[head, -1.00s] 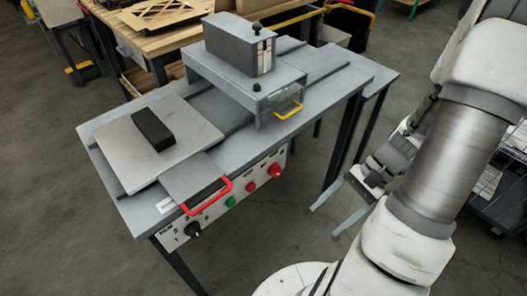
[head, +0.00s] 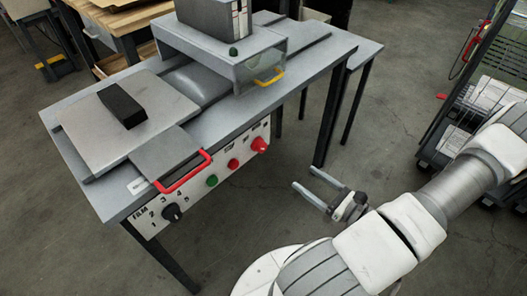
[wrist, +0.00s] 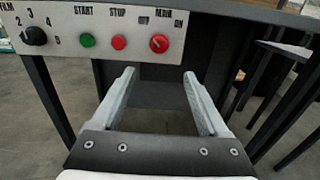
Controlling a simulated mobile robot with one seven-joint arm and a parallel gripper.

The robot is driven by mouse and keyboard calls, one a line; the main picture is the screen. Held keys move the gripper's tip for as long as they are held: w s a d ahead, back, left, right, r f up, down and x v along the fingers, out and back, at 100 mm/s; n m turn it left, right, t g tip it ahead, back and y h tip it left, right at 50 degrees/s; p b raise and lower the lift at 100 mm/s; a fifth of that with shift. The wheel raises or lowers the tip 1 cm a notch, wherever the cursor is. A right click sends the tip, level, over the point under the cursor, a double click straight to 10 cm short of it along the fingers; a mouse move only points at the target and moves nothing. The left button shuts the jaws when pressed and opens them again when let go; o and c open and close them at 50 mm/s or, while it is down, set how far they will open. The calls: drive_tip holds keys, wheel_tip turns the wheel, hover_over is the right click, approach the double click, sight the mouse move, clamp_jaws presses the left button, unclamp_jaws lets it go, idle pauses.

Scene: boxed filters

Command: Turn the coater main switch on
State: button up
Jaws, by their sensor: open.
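The coater (head: 215,125) is a grey bench machine with a white control panel (head: 205,185) along its front edge. The main switch is a red rotary knob (head: 260,145) at the panel's right end. In the wrist view the main switch (wrist: 159,43) sits under the label MAIN, between OFF and ON; its pointer looks tilted, but which mark it points to is hard to tell. My gripper (head: 306,193) is open and empty, in front of and below the panel, apart from the switch. In the wrist view the open fingers (wrist: 160,75) point toward the machine, below the knob.
A green start button (wrist: 87,40), red stop button (wrist: 118,42) and black film dial (wrist: 34,36) share the panel. A red handle (head: 185,172) juts out above it. Table legs stand below. A wire rack (head: 480,100) is at right.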

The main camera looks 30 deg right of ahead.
sight(264, 149)
drive_tip(key=b+x, duration=0.2)
drive_tip(key=x, duration=1.4)
drive_tip(key=shift+w+a, duration=0.1)
drive_tip(key=shift+w, duration=0.05)
drive_tip(key=c, duration=1.2)
